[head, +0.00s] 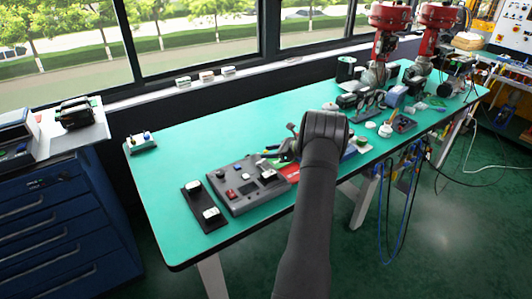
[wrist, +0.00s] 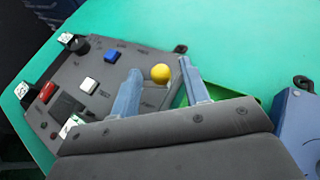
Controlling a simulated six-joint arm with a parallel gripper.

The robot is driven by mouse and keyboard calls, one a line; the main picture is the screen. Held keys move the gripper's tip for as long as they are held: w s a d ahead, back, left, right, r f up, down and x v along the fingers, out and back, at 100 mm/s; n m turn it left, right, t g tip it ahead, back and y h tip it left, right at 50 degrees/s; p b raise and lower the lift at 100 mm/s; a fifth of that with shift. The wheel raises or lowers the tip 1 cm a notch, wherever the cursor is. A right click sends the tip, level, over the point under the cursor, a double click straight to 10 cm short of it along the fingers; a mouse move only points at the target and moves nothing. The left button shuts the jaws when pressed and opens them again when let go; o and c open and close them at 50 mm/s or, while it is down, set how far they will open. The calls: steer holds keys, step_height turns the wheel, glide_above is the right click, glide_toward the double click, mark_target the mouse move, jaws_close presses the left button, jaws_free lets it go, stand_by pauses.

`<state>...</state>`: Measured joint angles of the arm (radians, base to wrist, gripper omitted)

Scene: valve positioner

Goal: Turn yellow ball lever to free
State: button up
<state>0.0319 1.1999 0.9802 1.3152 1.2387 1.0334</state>
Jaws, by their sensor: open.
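The yellow ball (wrist: 160,73) of the lever shows in the wrist view, between and just beyond my gripper's two fingers. My gripper (wrist: 158,82) is open, its fingertips apart on either side of the ball in the picture. I cannot tell whether either finger touches the ball. The lever's shaft and the free mark are not clear in this view. The grey control panel (head: 248,187) lies on the bench in the head view, and it also shows in the wrist view (wrist: 112,72).
The panel carries a blue button (wrist: 111,56), a white button (wrist: 88,85) and a red switch (wrist: 47,92). A dark plate with two white blocks (head: 204,206) lies left of the panel. The green bench top (head: 220,130) is clear behind it. Tools crowd the right.

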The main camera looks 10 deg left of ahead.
steer(key=shift+x, duration=0.95)
steer(key=shift+c, duration=0.2)
jaws_close()
steer(key=shift+a+n+g, duration=0.1)
steer(key=shift+n+g, duration=0.2)
steer(key=shift+g, duration=0.1)
steer(key=shift+w+a+n+g, duration=0.1)
steer(key=shift+a+n+g, duration=0.1)
steer(key=shift+n+g, duration=0.4)
steer(key=shift+w+a+n+g, duration=0.1)
steer(key=shift+a+n+g, duration=0.15)
steer(key=shift+n+g, duration=0.35)
steer(key=shift+a+n+g, duration=0.3)
steer(key=shift+n+g, duration=0.4)
steer(key=shift+g, duration=0.2)
steer(key=shift+a+n+g, duration=0.3)
steer(key=shift+n+g, duration=0.4)
steer(key=shift+g, duration=0.2)
steer(key=shift+a+n+g+h, duration=0.15)
steer(key=shift+n+g+h, duration=0.15)
